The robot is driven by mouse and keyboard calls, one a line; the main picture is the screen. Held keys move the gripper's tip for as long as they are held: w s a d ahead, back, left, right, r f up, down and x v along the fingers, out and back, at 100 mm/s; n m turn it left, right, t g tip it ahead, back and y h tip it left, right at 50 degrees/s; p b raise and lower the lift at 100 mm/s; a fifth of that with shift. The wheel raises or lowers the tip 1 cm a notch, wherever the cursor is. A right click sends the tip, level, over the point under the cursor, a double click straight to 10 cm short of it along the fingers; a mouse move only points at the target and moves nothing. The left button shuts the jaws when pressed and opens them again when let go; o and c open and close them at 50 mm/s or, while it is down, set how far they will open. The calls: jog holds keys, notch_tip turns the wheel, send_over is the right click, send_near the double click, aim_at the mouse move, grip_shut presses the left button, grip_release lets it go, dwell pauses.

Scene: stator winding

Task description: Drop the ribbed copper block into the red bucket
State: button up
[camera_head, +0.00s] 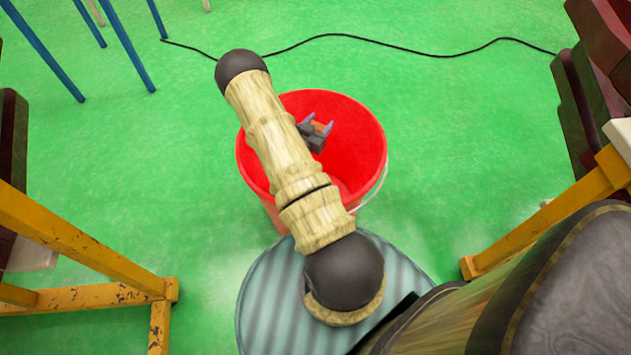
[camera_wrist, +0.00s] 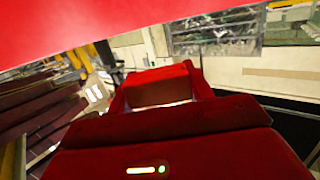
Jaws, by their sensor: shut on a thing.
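The red bucket (camera_head: 362,150) stands upright on the green floor, its mouth open toward the head camera. My gripper (camera_head: 318,123) is over or inside the mouth, partly behind my arm link; how deep it is cannot be told. It is shut on a small brownish piece, the copper block (camera_head: 317,127), which shows between the fingertips. In the wrist view the block (camera_wrist: 158,92) sits between the two fingers, tinted red; its ribs cannot be made out. The bucket's red wall (camera_wrist: 120,30) fills the top of that view.
Yellow frames stand at left (camera_head: 90,262) and right (camera_head: 540,225). Blue legs (camera_head: 130,45) rise at the upper left. A black cable (camera_head: 400,48) runs along the floor behind the bucket. Dark red stacked shapes (camera_head: 585,90) stand at the right. Green floor is clear around the bucket's sides.

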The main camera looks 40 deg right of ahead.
jog(key=shift+f+b, duration=1.25)
jog(key=shift+f, duration=0.8)
jog(key=o, duration=1.3)
jog(key=shift+c, duration=0.2)
jog(key=shift+a, duration=0.1)
jog(key=p+v, duration=0.1)
jog(key=v, duration=0.6)
jog(key=shift+a, duration=0.15)
